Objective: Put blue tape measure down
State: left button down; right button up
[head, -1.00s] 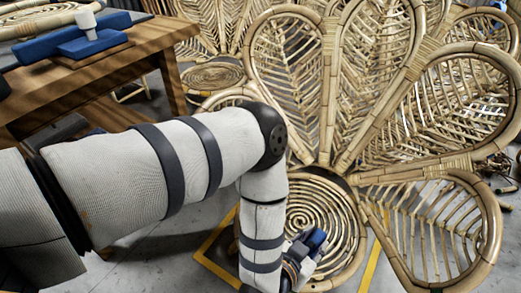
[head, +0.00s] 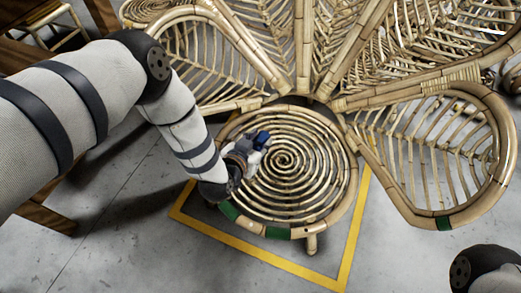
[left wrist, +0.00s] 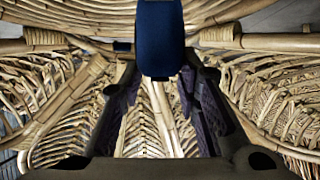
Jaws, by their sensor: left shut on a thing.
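The blue tape measure (head: 261,140) is held in my left gripper (head: 250,150), over the left part of the round spiral rattan seat (head: 312,172). In the left wrist view the tape measure (left wrist: 160,38) is a dark blue rounded block between the two dark fingers of my left gripper (left wrist: 162,85). I cannot tell whether its underside touches the seat. My right gripper is not in view.
Large rattan petal-shaped panels fan out behind the seat, with one panel (head: 440,150) at the right. A yellow floor line (head: 262,254) runs around the seat. A wooden table leg (head: 45,215) stands at the left. Grey floor in front is clear.

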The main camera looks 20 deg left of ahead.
pick_arm(q)
jog(key=shift+w+a+f, duration=0.15)
jog(key=shift+w+f, duration=0.15)
jog(key=shift+f, duration=0.05)
jog(key=f, duration=0.1)
jog(key=f+b, duration=0.2)
jog(key=shift+w+a+f, duration=0.15)
jog(key=shift+w+f, duration=0.1)
jog(key=shift+f, duration=0.15)
jog(key=shift+r, duration=0.25)
jog(key=shift+f, duration=0.1)
jog(key=c, duration=1.6)
grip_release()
jog(key=shift+f, duration=0.15)
jog(key=shift+c, duration=0.2)
jog(key=o, duration=0.4)
jog(key=shift+o, duration=0.2)
